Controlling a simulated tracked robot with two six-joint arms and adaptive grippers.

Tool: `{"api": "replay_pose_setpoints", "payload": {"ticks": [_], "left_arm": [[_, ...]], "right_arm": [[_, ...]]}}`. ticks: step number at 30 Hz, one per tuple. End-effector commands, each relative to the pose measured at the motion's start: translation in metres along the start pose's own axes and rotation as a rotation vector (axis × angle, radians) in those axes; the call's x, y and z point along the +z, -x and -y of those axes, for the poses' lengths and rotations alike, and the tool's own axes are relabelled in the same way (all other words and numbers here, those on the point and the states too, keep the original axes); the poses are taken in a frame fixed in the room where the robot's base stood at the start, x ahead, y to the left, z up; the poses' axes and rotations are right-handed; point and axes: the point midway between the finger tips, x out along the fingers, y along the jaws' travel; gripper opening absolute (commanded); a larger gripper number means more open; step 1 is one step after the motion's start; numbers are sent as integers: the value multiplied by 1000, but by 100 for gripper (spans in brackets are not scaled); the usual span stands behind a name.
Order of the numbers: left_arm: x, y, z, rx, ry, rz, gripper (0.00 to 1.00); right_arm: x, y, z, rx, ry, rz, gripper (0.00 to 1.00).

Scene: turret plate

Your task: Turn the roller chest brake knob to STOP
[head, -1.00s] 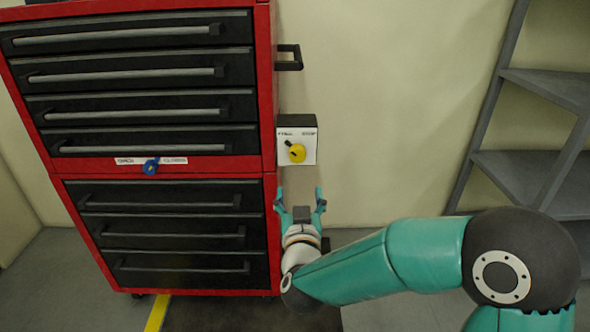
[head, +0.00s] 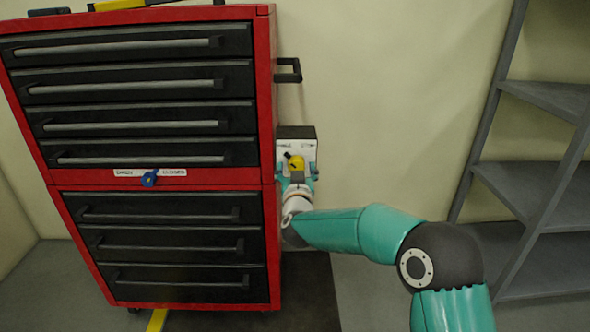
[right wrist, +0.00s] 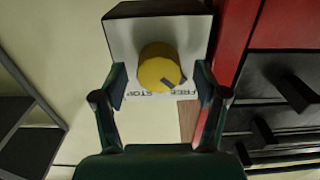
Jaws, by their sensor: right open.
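The yellow brake knob (head: 296,162) sits on a white-faced box (head: 309,150) beside the red roller chest. In the right wrist view the knob (right wrist: 158,66) has a dark pointer aimed at the FREE side of the label; STOP is printed to the left of FREE there. My right gripper (head: 297,174) is at the box, below the knob and partly covering it. In the right wrist view the gripper (right wrist: 161,80) is open, one finger on each side of the knob, with gaps showing. Contact is not visible. My left gripper is not in view.
The red roller chest (head: 265,110) with black drawers stands on the left. It has a blue knob (head: 149,179) on its front and a black side handle (head: 288,70) above the box. A grey shelf (head: 515,190) stands at the right. Bare wall lies between.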

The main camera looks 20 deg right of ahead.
Motion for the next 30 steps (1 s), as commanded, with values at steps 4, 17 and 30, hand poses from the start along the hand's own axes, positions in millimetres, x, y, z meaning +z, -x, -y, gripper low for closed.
{"api": "replay_pose_setpoints", "payload": {"ticks": [4, 17, 30], "left_arm": [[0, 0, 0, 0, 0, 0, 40], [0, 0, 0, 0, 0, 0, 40], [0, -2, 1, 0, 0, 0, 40]], "right_arm": [[0, -6, 0, 0, 0, 0, 72], [0, -6, 0, 0, 0, 0, 44], [0, -6, 0, -1, -17, 0, 12]]}}
